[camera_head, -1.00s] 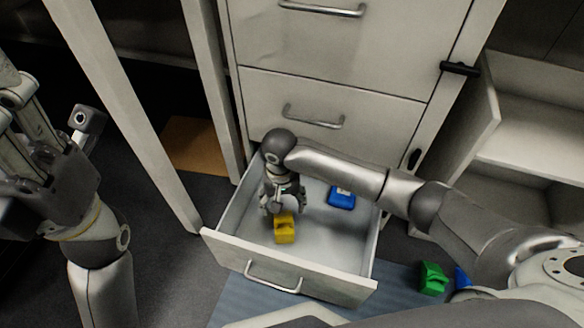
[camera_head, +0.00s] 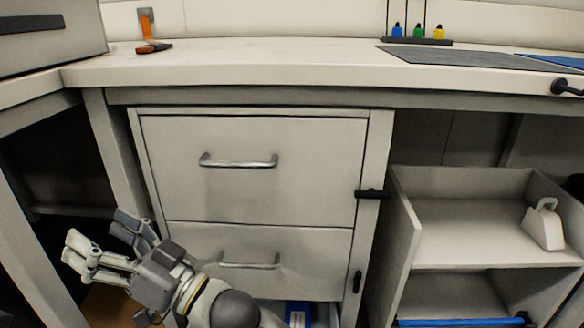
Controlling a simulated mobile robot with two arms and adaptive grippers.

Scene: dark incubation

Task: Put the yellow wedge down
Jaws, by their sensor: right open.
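The yellow wedge is not in view. My right gripper (camera_head: 97,238) is at the lower left, in front of the drawer cabinet's left edge, with its fingers spread and pointing left. No object shows between the fingers. A strip of the open bottom drawer shows at the lower edge, with part of a blue block (camera_head: 298,315) in it; the rest of the drawer is cut off by the frame. My left gripper is not in view.
Two shut drawers, the upper (camera_head: 265,190) and the lower (camera_head: 310,262), face me under a white worktop (camera_head: 270,68). An orange-handled tool (camera_head: 152,46) and several small coloured items stand on top. An open shelf (camera_head: 450,240) at right holds a white object (camera_head: 545,225).

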